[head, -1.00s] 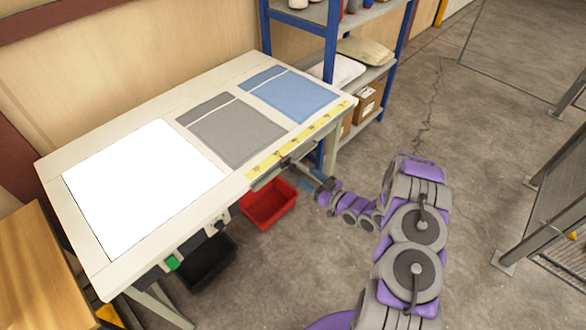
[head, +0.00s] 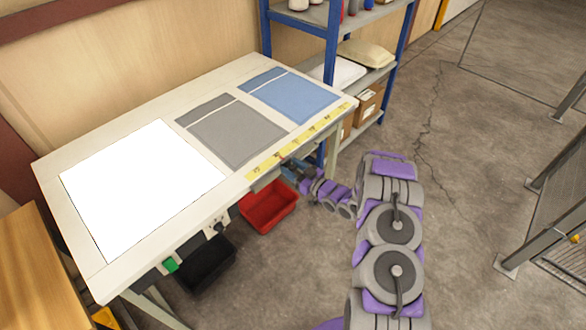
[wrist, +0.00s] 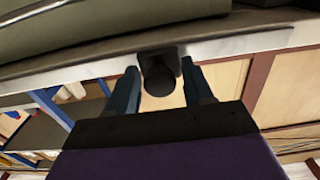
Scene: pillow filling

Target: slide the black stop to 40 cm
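A yellow scale strip (head: 300,140) runs along the table's front edge; its figures are too small to read surely. A small orange-red mark shows on it near the gripper. My gripper (head: 288,170) is at the table's front edge, below the strip. In the wrist view, my gripper (wrist: 160,88) has its two blue fingers apart, on either side of a round black knob (wrist: 158,76) under the table edge, apparently the black stop. A narrow gap shows at the right finger; I cannot tell whether the left one touches. In the head view the stop is not clearly visible.
The table (head: 140,110) bears a white panel (head: 140,190), a grey pillowcase shape (head: 238,130) and a blue one (head: 290,95). A red bin (head: 268,207) and a black bin (head: 205,265) are below. A blue-framed shelf (head: 330,50) stands behind.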

